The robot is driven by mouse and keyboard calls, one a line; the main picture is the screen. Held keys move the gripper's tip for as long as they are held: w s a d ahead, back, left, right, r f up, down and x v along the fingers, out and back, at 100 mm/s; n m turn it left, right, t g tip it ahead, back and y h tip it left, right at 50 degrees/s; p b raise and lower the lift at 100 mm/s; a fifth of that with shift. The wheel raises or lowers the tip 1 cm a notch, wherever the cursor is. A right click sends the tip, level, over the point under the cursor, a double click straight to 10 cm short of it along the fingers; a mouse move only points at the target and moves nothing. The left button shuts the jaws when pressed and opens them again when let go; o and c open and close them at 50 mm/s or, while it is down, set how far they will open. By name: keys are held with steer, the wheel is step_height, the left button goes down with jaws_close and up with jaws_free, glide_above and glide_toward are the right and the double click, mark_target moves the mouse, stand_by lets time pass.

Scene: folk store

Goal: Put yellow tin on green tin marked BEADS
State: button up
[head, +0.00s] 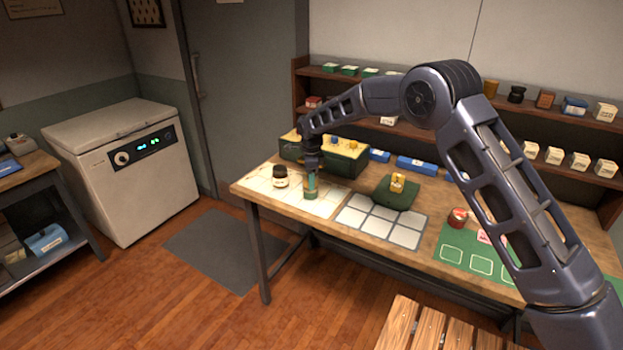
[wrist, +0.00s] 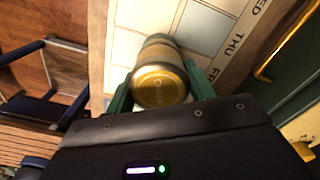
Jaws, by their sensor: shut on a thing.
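My gripper (head: 311,184) is shut on a small round gold-topped tin (wrist: 161,88), low over the white weekday grid at the left of the table. In the wrist view the tin sits between the two green fingers, its top facing the camera; the marking on it is too blurred to read. In the head view the fingers hide part of the tin (head: 310,195), and I cannot tell whether its base touches the grid. I cannot make out a green tin with the word BEADS.
A dark jar (head: 280,177) stands close left of my gripper. Behind are a green box (head: 347,165) and blue boxes (head: 416,166). A yellow item (head: 398,182) rests on a green cushion-like thing (head: 381,195). A red tin (head: 457,217) stands right. The grey-white grid (head: 380,222) is clear.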

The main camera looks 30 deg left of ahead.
steer(key=shift+f, duration=0.1)
steer(key=o, duration=1)
step_height(320, 180, up, 11)
steer(key=shift+f, duration=0.1)
steer(key=shift+r, duration=0.75)
